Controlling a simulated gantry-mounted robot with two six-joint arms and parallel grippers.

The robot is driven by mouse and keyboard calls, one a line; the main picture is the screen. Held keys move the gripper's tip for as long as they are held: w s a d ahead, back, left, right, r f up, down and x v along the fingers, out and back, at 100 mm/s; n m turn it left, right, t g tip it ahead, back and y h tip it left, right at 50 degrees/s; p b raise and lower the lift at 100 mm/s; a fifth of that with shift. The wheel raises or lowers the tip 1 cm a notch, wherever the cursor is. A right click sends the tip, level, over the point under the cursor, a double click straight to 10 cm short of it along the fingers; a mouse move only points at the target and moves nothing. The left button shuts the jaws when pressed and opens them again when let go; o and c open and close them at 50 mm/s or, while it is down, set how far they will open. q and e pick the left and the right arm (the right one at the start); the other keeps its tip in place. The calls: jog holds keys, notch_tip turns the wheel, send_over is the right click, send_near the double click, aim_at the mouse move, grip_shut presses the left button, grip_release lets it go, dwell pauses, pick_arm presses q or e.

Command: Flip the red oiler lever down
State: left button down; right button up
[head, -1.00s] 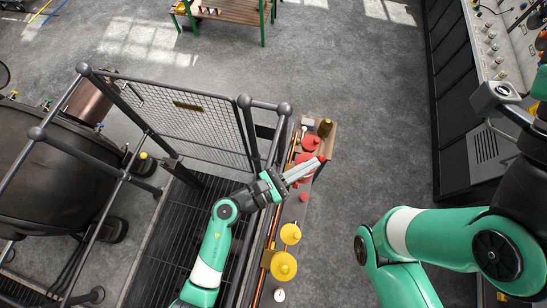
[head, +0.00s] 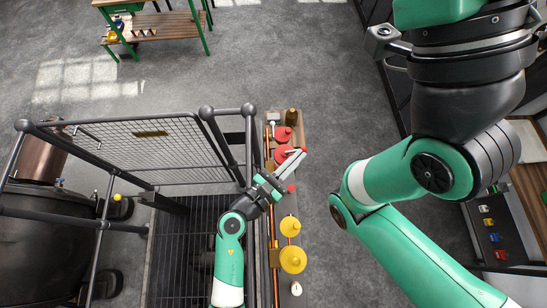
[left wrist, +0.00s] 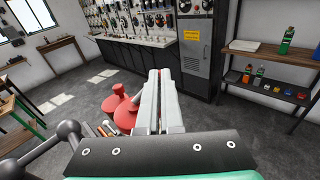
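Red oilers stand on the narrow ledge in the head view: one red dome (head: 283,133) at the far end and a second red part (head: 282,154) beside my left gripper's fingers. A small red knob (head: 291,188) sits nearer. I cannot make out which red part is the lever. My left gripper (head: 300,155) reaches over the second red part with its fingers together; contact cannot be told. In the left wrist view the closed fingers (left wrist: 160,98) partly hide a red oiler (left wrist: 125,112) just left of them. My right gripper is out of frame.
Two yellow oiler caps (head: 291,226) and a small white gauge (head: 296,288) line the ledge nearer me. A mesh guard with dark rails (head: 150,150) stands left of the ledge. The floor (head: 320,100) right of the ledge is open. My right arm fills the right side.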

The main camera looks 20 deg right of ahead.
pick_arm(q)
jog(key=s+a+r+p, duration=0.1)
jog(key=s+a+r, duration=0.1)
jog(key=a, duration=0.3)
jog(key=s+a+r+p, duration=0.2)
jog(key=s+a+r, duration=0.1)
jog(key=a, duration=0.3)
jog(key=shift+s+a+r, duration=0.15)
jog(key=shift+s+r, duration=0.2)
jog(key=shift+s, duration=0.2)
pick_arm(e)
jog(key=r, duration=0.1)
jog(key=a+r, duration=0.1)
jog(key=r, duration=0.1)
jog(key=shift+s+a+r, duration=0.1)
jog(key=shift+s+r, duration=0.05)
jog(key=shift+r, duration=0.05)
